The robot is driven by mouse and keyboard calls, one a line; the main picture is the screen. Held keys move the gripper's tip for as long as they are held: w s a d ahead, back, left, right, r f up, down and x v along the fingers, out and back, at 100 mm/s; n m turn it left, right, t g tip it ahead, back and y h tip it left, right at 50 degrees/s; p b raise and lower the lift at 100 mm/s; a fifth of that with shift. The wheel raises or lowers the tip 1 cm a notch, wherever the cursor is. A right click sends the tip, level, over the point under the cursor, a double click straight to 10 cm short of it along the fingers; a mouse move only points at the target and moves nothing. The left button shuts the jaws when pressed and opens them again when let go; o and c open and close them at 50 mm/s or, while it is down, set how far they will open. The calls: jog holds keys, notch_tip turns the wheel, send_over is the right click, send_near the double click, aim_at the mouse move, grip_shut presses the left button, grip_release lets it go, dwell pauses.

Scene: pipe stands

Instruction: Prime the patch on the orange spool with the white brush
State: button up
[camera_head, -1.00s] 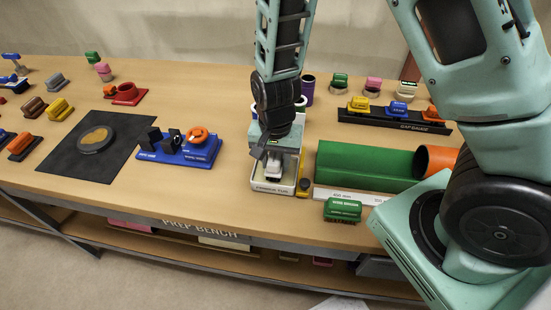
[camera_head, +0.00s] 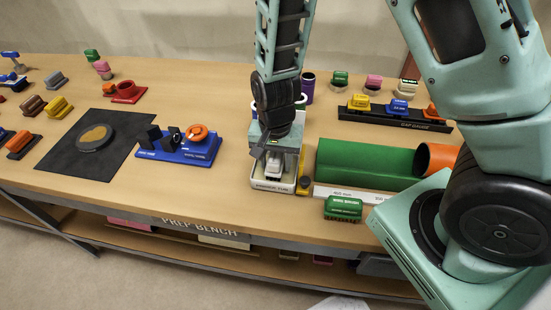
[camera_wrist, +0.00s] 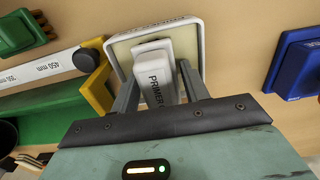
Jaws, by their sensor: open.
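The white brush (camera_head: 273,160), a white block handle, stands in a pale tray (camera_head: 268,186) at the bench's front middle. In the wrist view the brush (camera_wrist: 155,72) reads "PRIMER", and the tray rim (camera_wrist: 118,62) surrounds it. My gripper (camera_head: 271,150) is over the tray, pointing down. In the wrist view my gripper (camera_wrist: 157,78) is open, with one finger on each side of the brush handle; whether they touch it is unclear. An orange tube (camera_head: 437,158), likely the orange spool, lies at the right end of a green trough (camera_head: 365,165). No patch is visible on it.
A blue work stand (camera_head: 180,150) with an orange ring is left of the tray, beside a dark mat (camera_head: 70,160) with a round disc (camera_head: 95,137). A green brush (camera_head: 343,208) sits at the front edge. A black rack (camera_head: 395,118) with coloured blocks stands behind the trough.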

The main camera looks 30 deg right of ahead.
jog(key=shift+r+p, duration=0.5)
jog(key=shift+p, duration=0.05)
dwell(0.4)
jog(key=c, duration=0.7)
jog(key=shift+c, duration=0.5)
jog(key=shift+r, duration=0.1)
notch_tip(320, 180, up, 7)
jog(key=p, duration=0.6)
jog(key=shift+p, duration=0.35)
